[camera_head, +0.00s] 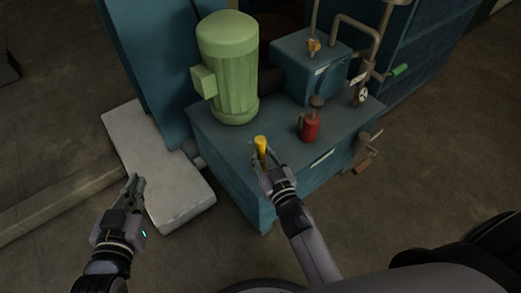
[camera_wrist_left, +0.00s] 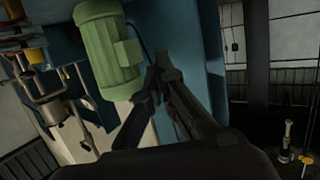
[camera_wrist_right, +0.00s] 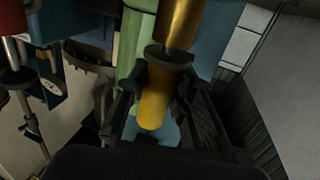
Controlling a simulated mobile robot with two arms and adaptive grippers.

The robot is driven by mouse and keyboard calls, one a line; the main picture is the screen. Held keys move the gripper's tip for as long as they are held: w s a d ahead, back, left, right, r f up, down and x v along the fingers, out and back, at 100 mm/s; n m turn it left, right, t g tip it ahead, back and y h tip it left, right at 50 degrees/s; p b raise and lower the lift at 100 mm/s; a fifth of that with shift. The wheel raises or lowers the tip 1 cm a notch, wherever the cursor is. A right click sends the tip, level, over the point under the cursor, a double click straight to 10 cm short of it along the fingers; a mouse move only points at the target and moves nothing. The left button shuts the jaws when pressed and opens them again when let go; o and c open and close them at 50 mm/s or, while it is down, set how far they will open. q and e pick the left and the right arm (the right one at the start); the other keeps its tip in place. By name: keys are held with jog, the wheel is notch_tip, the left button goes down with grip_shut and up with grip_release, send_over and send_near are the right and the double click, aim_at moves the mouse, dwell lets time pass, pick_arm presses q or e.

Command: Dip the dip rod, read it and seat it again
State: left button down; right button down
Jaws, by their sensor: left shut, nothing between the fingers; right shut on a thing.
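My right gripper (camera_head: 260,161) is shut on a yellow cylinder (camera_head: 261,145) above the near part of the teal cabinet top. In the right wrist view the yellow cylinder (camera_wrist_right: 154,103) has a dark collar and a brassy length beyond it. I cannot tell whether it touches the cabinet. A small brass fitting (camera_head: 313,46) stands on the blue box (camera_head: 318,75); I cannot tell whether it or the yellow cylinder is the dip rod. My left gripper (camera_head: 134,184) is shut and empty, left of the cabinet. Its closed fingers show in the left wrist view (camera_wrist_left: 159,66).
A green motor (camera_head: 228,70) stands on the teal cabinet (camera_head: 225,150). A red can (camera_head: 309,127) stands right of my right gripper. A pale slab (camera_head: 160,170) lies at left; the floor before the cabinet is clear.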

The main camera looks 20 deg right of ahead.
pick_arm(q)
jog(key=shift+w+d+r+t+h+b, duration=0.2)
jog(key=shift+r+t, duration=0.25)
jog(key=shift+r, duration=0.25)
jog(key=shift+w+d+r+t+h+b, duration=0.1)
jog(key=shift+w+r+t+b, duration=0.1)
jog(key=shift+r+t, duration=0.35)
pick_arm(e)
jog(key=shift+f, duration=0.45)
pick_arm(q)
jog(key=shift+r, duration=0.1)
pick_arm(e)
jog(key=c, duration=1.3)
grip_release()
jog(key=s+d, duration=0.1)
jog(key=s, duration=1.1)
